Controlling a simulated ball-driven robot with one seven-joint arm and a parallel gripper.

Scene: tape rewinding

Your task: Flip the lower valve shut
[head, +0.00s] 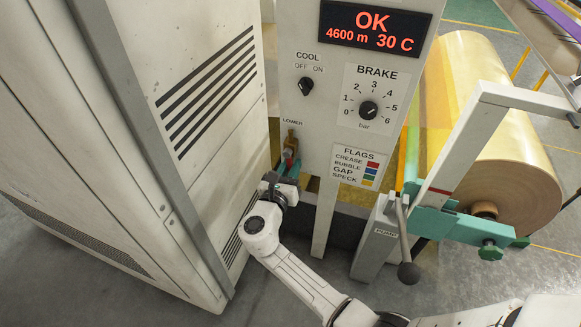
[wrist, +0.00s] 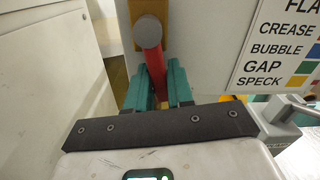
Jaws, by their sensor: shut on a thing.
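The lower valve (head: 291,142) is a small brass fitting under the "LOWER" label, on the left edge of the grey panel. Its red lever (head: 289,155) shows just below the brass part. In the wrist view the red lever (wrist: 156,66) runs down from a grey round end (wrist: 149,32) to between my teal fingers. My gripper (head: 287,165) is shut on the lever from below; it also shows in the wrist view (wrist: 158,84). The lower end of the lever is hidden between the fingers and behind the dark gripper plate.
A tall white cabinet (head: 190,130) stands close on the left, leaving a narrow gap. The panel carries a brake dial (head: 368,110), a cool switch (head: 306,86) and a flags label (head: 358,165). A pump lever (head: 405,245) and a large film roll (head: 480,130) are on the right.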

